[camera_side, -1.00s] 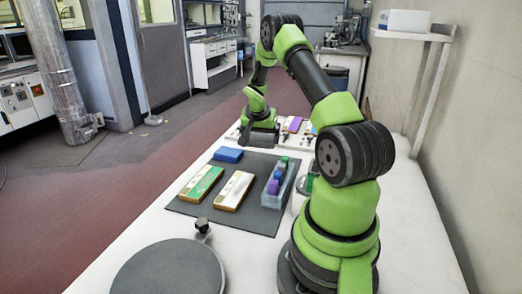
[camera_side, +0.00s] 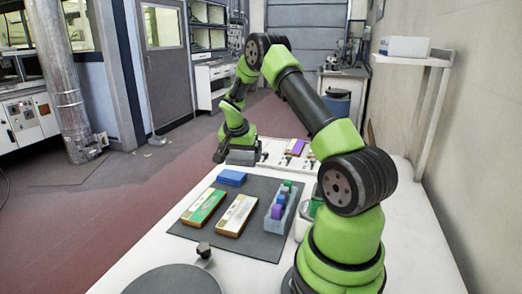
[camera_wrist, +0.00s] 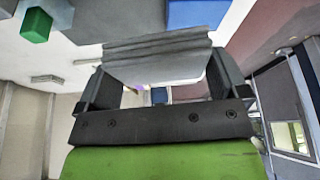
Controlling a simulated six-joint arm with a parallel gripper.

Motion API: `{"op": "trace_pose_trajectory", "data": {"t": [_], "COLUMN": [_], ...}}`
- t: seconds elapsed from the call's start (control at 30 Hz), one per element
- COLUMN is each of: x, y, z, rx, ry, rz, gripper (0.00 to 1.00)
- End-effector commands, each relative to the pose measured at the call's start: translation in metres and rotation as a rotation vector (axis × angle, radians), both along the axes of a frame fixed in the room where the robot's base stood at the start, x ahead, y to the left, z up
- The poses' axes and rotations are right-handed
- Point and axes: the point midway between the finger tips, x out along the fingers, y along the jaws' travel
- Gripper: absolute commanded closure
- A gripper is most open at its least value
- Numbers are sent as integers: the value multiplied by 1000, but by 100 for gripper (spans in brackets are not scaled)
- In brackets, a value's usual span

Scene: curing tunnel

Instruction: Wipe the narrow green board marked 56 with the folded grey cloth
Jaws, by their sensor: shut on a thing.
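My gripper (camera_wrist: 158,88) is shut on the folded grey cloth (camera_wrist: 155,56), which spans between its fingers in the wrist view. In the side view my gripper (camera_side: 222,154) is in the air beyond the blue block, near the table's left edge; the cloth cannot be made out there. The narrow green board (camera_side: 204,206) lies flat on the dark mat (camera_side: 262,241), nearer the camera than the blue block and apart from my gripper. It has a pale label and tan ends; its number is too small to read.
A cream board (camera_side: 237,215) lies just right of the green one. A blue block (camera_side: 231,177) sits at the mat's far edge. A grey-blue tray (camera_side: 277,221) holds several coloured blocks. A round dark plate (camera_side: 175,283) is nearest the camera. A white rack (camera_side: 275,152) stands behind.

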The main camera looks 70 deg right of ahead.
Motion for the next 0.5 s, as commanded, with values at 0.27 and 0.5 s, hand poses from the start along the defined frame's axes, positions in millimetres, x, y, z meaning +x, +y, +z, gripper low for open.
{"op": "trace_pose_trajectory", "data": {"t": [0.27, 0.5], "x": [48, 52], "y": [60, 66], "z": [-1, -9], "rx": [-7, -8], "ry": [1, 1], "rz": [1, -5], "gripper": [26, 26]}}
